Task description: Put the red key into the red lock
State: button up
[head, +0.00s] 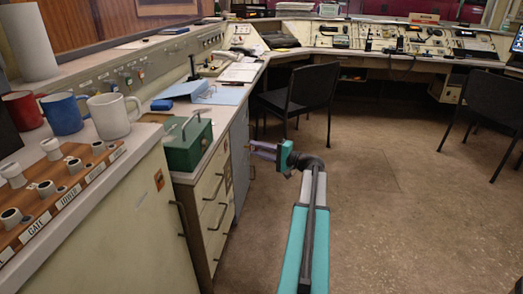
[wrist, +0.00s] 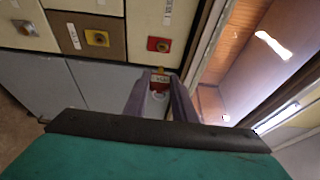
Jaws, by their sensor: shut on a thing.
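The red lock (wrist: 159,44) is a red square plate with a brassy centre on a cream panel, near the top middle of the wrist view. I cannot make it out in the head view. My gripper (head: 262,150) is stretched out in front of the drawer fronts, and its fingers (wrist: 160,95) also show in the wrist view. They are shut on the red key (wrist: 160,78), a small piece with red and a pale tag showing between the fingertips. The key appears just below the red lock; whether they touch is not clear. Its shaft is mostly hidden.
A yellow lock (wrist: 97,38) on a brown panel and a grey lock (wrist: 25,27) sit left of the red one. A green box (head: 187,143) and mugs (head: 110,115) stand on the counters. A black chair (head: 300,95) stands beyond my gripper.

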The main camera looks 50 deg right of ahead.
jog(key=w+a, duration=0.3)
jog(key=w, duration=0.2)
jog(key=shift+w+a, duration=0.25)
jog(key=shift+w, duration=0.05)
dwell(0.4)
jog(key=shift+w+a+b, duration=0.35)
jog(key=shift+w+a, duration=0.4)
jog(key=shift+w, duration=0.35)
dwell(2.4)
